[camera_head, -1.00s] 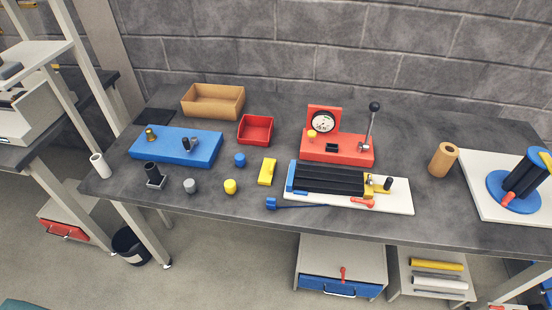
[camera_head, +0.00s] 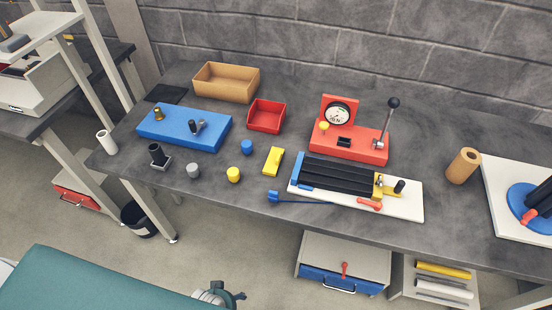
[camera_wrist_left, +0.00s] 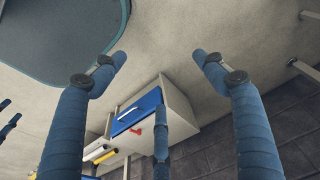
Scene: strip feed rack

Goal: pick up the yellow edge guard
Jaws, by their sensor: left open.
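The yellow edge guard (camera_head: 273,161), a short upright-edged yellow block, lies on the dark grey bench (camera_head: 240,208) in the head view. It is left of the white plate with the black strip rack and right of the blue and yellow round caps. Nothing touches it. My left gripper (camera_wrist_left: 159,62) shows in the left wrist view with its blue fingers spread, open and empty. It is away from the edge guard, with the floor and the low cabinet in its view. The edge guard is not in the wrist view. My right gripper is not in view.
Near the guard are a yellow cap (camera_head: 233,174), a blue cap (camera_head: 247,147), a red bin (camera_head: 266,116) and a blue tool with a thin rod (camera_head: 274,197). The strip rack (camera_head: 340,177) is to the right. A drawer cabinet (camera_head: 345,262) stands below the bench.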

